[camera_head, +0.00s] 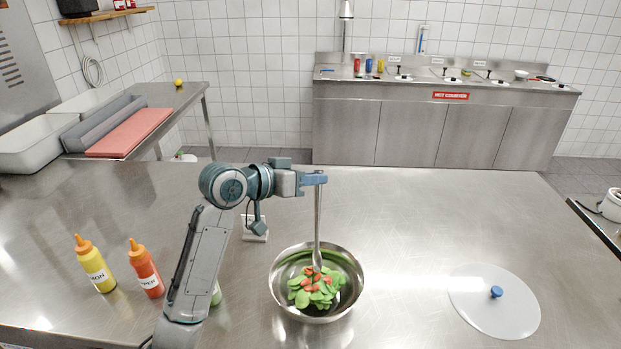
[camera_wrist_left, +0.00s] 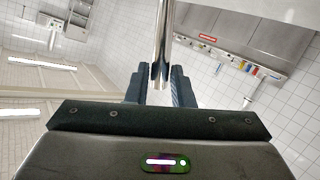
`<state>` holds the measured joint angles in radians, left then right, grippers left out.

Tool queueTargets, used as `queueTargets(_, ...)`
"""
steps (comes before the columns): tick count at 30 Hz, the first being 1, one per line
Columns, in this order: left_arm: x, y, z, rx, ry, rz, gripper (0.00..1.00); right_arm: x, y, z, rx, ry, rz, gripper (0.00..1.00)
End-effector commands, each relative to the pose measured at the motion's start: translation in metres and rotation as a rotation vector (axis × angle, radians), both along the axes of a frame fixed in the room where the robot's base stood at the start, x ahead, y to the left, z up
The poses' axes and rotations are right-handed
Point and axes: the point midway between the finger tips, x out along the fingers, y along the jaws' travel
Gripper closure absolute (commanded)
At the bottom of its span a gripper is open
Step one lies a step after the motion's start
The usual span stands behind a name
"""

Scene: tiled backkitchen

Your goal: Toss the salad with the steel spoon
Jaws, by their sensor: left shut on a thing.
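A steel bowl (camera_head: 281,262) stands on the steel table, with green leaves and red pieces of salad (camera_head: 305,293) in it. My left gripper (camera_head: 316,178) is above the bowl and is shut on the upper end of the steel spoon (camera_head: 318,225). The spoon hangs nearly upright, its lower end down at the salad; the leaves partly hide its tip. In the left wrist view the spoon's handle (camera_wrist_left: 161,45) shows between the fingers (camera_wrist_left: 161,85). My right gripper is not in view.
A yellow bottle (camera_head: 96,267) and an orange bottle (camera_head: 147,270) stand left of my left arm. A small light block (camera_head: 256,236) sits behind it, and a green item is partly hidden by it. A clear lid (camera_head: 487,312) with a blue knob lies right of the bowl. The table between bowl and lid is clear.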

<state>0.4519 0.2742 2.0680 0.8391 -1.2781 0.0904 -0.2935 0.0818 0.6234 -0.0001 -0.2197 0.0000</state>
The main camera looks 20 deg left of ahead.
Motion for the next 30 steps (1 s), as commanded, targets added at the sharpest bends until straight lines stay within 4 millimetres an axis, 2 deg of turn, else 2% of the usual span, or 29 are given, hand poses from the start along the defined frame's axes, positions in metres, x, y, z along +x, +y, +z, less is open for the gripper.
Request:
queueTargets(1, 0.0, 0.0, -0.01, 0.0, 0.0, 0.0, 1.0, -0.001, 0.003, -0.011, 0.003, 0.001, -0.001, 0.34)
queueTargets(7, 0.0, 0.0, -0.028, -0.001, 0.003, 0.0, 1.0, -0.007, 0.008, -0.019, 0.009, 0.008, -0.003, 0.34)
queueTargets(21, 0.0, 0.0, -0.074, -0.001, 0.001, 0.0, 1.0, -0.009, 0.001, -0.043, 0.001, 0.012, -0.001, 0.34)
queueTargets(30, 0.0, 0.0, -0.086, 0.0, 0.0, -0.001, 1.0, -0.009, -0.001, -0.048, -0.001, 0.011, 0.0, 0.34)
